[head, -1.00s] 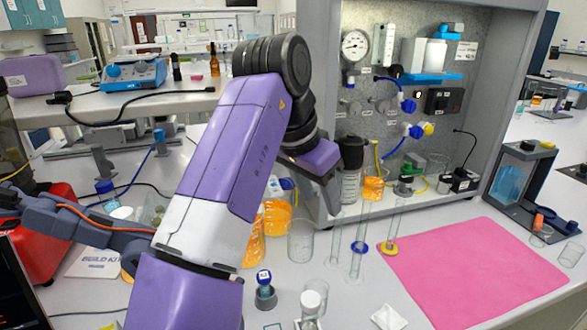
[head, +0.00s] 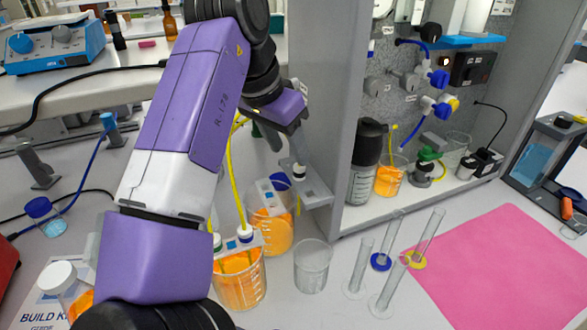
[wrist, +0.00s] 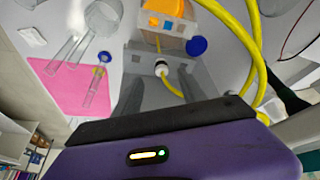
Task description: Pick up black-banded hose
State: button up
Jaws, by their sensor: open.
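The black-banded hose (head: 299,172) shows as a short pale end with a dark band, standing at a grey plate beside the orange-filled beaker (head: 270,232). In the wrist view the hose's white fitting with its dark band (wrist: 161,68) lies between my fingers, with yellow tube running toward the palm. My gripper (head: 297,158) reaches down over it; its fingers are apart in the wrist view (wrist: 158,84). Whether either finger touches the hose cannot be told. Two other yellow hoses, one blue-banded (head: 245,234) and one green-banded (head: 217,242), stand at the front orange beaker (head: 240,285).
The rig's grey side wall (head: 335,110) stands close right of my gripper. An empty beaker (head: 312,266) and several glass cylinders (head: 361,265) stand in front. A white-capped bottle (head: 62,285) is at lower left.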

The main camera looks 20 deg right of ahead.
aim_at(297, 168)
jog(key=shift+p+x, duration=0.6)
jog(key=shift+x, duration=2.95)
jog(key=shift+w+d+r, duration=0.1)
jog(key=shift+w, duration=0.1)
grip_shut()
